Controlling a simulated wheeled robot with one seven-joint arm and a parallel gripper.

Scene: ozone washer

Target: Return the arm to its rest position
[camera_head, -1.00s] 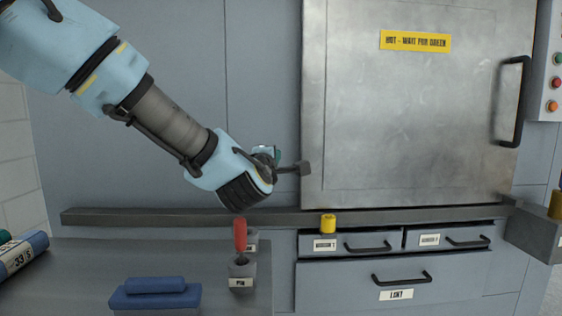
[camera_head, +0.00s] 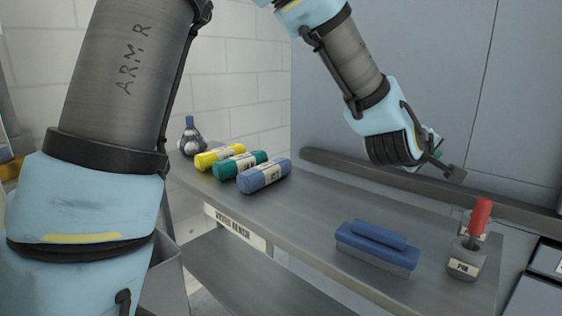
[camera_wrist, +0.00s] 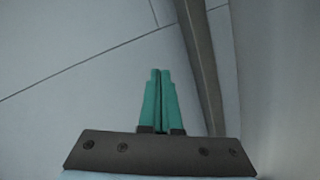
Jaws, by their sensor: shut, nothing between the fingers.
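My arm reaches in from the top of the head view, with its light blue wrist bent over the back of the bench. My gripper (camera_head: 440,164) is at the end of that wrist, small and partly hidden by it, in front of the grey panel wall. In the wrist view my gripper (camera_wrist: 160,75) shows two green fingers pressed together with nothing between them. It touches no object that I can see.
A dark rail (camera_head: 400,180) runs along the wall. The bench middle is clear.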

